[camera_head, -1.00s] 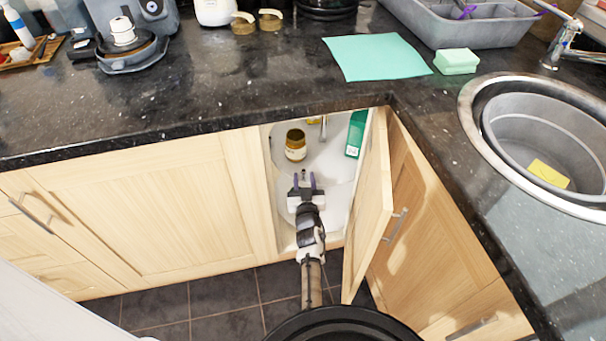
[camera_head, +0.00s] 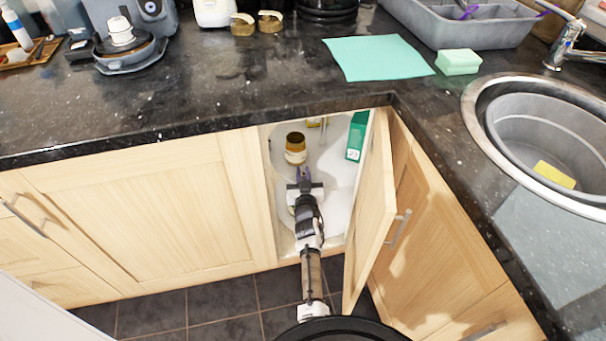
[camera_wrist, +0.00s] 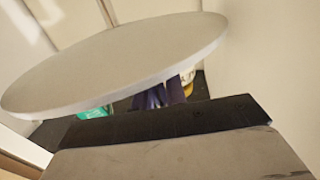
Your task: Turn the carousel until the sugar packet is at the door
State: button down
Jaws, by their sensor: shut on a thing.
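The carousel's pale tray (camera_head: 338,192) shows inside the open corner cupboard; a pale round shelf (camera_wrist: 130,55) fills the upper wrist view. My gripper (camera_head: 304,172) is inside the cupboard, its purple fingers just in front of a brown and gold jar (camera_head: 295,149). In the wrist view the fingers (camera_wrist: 158,97) show below the shelf's edge. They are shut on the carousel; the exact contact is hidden. A green box (camera_head: 356,137) stands at the back right of the tray. A yellow thing (camera_head: 316,122) behind is mostly hidden by the worktop, so I cannot tell if it is the sugar packet.
The cupboard door (camera_head: 372,215) stands open just right of my arm. The dark granite worktop (camera_head: 220,90) overhangs the opening. A closed cupboard front (camera_head: 135,210) bounds the left. A sink (camera_head: 550,135) is set in the worktop at the right.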

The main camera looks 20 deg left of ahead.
aim_at(331, 181)
jog(key=shift+d+r+p, duration=0.1)
jog(key=shift+d+p, duration=0.1)
jog(key=shift+p, duration=0.15)
jog(key=shift+d+p, duration=0.35)
jog(key=shift+p, duration=0.35)
jog(key=d+p, duration=0.2)
jog(key=p, duration=0.1)
jog(key=shift+d+r, duration=0.1)
jog(key=shift+d, duration=0.2)
jog(key=d+p, duration=0.1)
jog(key=w+d+p, duration=0.1)
jog(key=d+p, duration=0.1)
jog(key=shift+d, duration=0.15)
jog(key=shift+w+d+f+p, duration=0.15)
jog(key=shift+d+p, duration=0.15)
jog(key=shift+d, duration=0.15)
jog(key=shift+w+d+f+p, duration=0.15)
jog(key=shift+d+p, duration=0.1)
jog(key=shift+d, duration=0.2)
jog(key=shift+r, duration=0.1)
jog(key=c, duration=1.4)
grip_release()
jog(key=shift+w, duration=0.1)
jog(key=shift+c, duration=0.2)
